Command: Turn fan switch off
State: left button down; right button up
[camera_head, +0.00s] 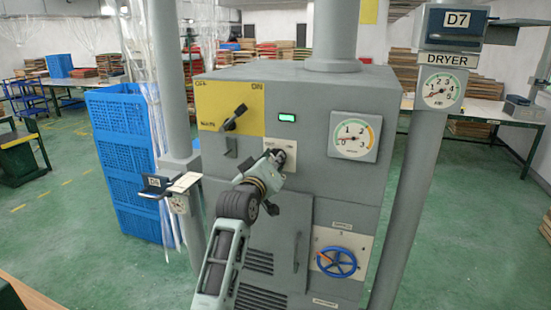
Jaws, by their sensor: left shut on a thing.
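The grey dryer cabinet (345,100) stands in front of me. A small pale switch plate (290,147) sits on its front, below a lit green display; its label is too small to read. I take this to be the fan switch. My left gripper (276,158) reaches up from below and is shut on the switch knob at this plate. The gripper and wrist hide most of the knob, so its setting cannot be told. My right gripper is not in view.
Left of the display, a yellow panel (215,100) marked OFF, ON and MAIN carries a black lever (235,118). A round gauge (352,137) and a blue handwheel (337,262) are on the right. Blue crates (122,160) stand at the left; grey posts flank the cabinet.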

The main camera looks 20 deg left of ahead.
pick_arm(q)
jog(key=shift+n, duration=0.5)
dwell(0.3)
jog(key=c, duration=1.8)
grip_release()
jog(key=shift+o, duration=0.2)
jog(key=shift+s, duration=0.1)
jog(key=s, duration=1.1)
jog(key=shift+s+a, duration=0.2)
jog(key=shift+s, duration=0.2)
jog(key=shift+f, duration=0.1)
